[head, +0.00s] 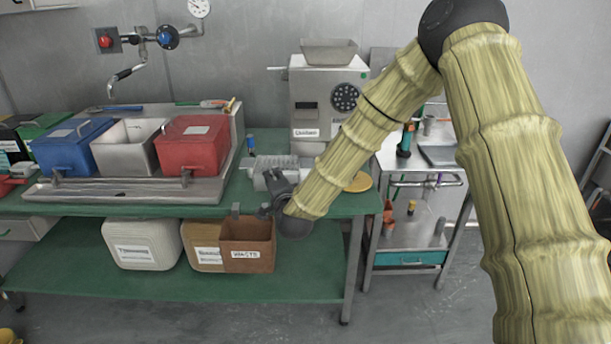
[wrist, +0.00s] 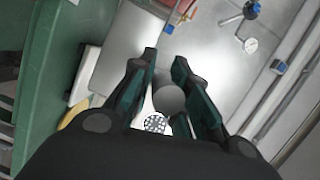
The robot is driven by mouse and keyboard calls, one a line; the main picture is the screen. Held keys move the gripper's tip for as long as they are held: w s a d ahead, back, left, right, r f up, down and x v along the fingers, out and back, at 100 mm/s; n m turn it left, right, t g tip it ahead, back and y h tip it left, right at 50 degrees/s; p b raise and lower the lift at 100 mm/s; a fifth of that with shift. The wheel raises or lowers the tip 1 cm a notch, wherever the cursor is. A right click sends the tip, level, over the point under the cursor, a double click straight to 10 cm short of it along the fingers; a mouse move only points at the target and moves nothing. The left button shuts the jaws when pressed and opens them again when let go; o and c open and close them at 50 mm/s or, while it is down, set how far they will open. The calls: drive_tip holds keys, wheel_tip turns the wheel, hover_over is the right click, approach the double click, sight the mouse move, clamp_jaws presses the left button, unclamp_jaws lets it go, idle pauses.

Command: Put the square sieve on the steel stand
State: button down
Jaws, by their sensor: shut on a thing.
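My gripper (head: 270,180) is low over the green bench, in front of the grinder. In the wrist view its fingers (wrist: 168,85) are closed on a round grey thing (wrist: 170,101), of which only the rounded end shows. I cannot tell whether it is part of the square sieve. A ribbed pale metal piece (head: 262,162) is just behind the fingers in the head view, partly hidden by them. I cannot tell whether they touch it. I cannot clearly pick out the square sieve or the steel stand.
The steel grinder (head: 318,105) stands behind my gripper. A brown waste box (head: 247,262) is on the lower shelf. A steel cart (head: 400,240) stands right.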

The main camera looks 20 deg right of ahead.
sight(305, 167)
drive_tip(key=w+d+p, duration=0.1)
drive_tip(key=w+d, duration=0.1)
drive_tip(key=d, duration=0.2)
drive_tip(key=w+d, duration=0.2)
drive_tip(key=d, duration=0.1)
drive_tip(key=w+d+f+p, duration=0.1)
drive_tip(key=w+d, duration=0.2)
drive_tip(key=d, duration=0.1)
drive_tip(key=shift+w+d+p, duration=0.1)
drive_tip(key=shift+d+p, duration=0.2)
drive_tip(key=shift+p, duration=0.05)
drive_tip(key=f, duration=0.2)
drive_tip(key=f+p, duration=0.1)
drive_tip(key=shift+w+d+f, duration=0.15)
drive_tip(key=shift+d+f, duration=0.25)
drive_tip(key=c, duration=1.4)
unclamp_jaws()
drive_tip(key=shift+o, duration=0.2)
